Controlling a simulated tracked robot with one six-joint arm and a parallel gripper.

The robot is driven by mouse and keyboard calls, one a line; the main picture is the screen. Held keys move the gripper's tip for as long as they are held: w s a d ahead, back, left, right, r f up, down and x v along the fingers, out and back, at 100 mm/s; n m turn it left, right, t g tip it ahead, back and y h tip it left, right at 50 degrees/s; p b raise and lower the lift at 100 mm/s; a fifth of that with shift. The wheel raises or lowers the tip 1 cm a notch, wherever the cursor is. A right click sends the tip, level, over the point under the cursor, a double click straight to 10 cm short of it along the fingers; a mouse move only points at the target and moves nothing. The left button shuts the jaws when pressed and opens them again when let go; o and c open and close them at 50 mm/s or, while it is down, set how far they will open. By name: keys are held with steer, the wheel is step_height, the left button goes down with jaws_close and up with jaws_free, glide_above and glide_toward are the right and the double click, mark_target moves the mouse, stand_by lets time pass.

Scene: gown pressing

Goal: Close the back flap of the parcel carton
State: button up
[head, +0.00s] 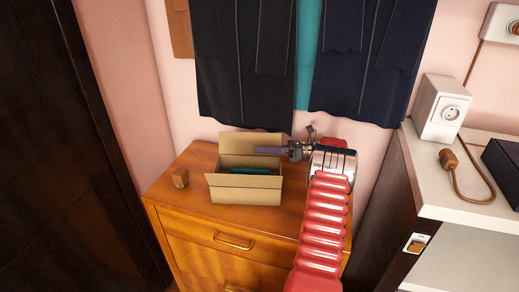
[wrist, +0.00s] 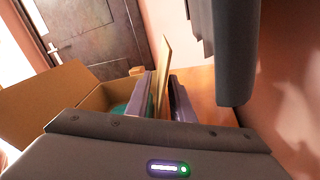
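The parcel carton (head: 244,190) stands open on a wooden dresser, with something teal inside. Its back flap (head: 250,142) stands roughly upright at the wall side. Its front flap leans outward; it shows large at the left in the wrist view (wrist: 50,100). My gripper (head: 258,150) reaches in from the right at the back flap. In the wrist view my gripper's fingers (wrist: 163,105) are apart, with the back flap (wrist: 163,75) edge-on between them. I cannot tell whether either finger touches it. In the head view one finger shows before the flap; the other is hidden.
Dark gowns (head: 245,60) hang on the wall just behind and above. A white counter (head: 450,190) with a socket box (head: 442,108) stands at the right.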

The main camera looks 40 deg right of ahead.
steer(key=shift+x, duration=0.85)
jaws_close()
stand_by(0.9)
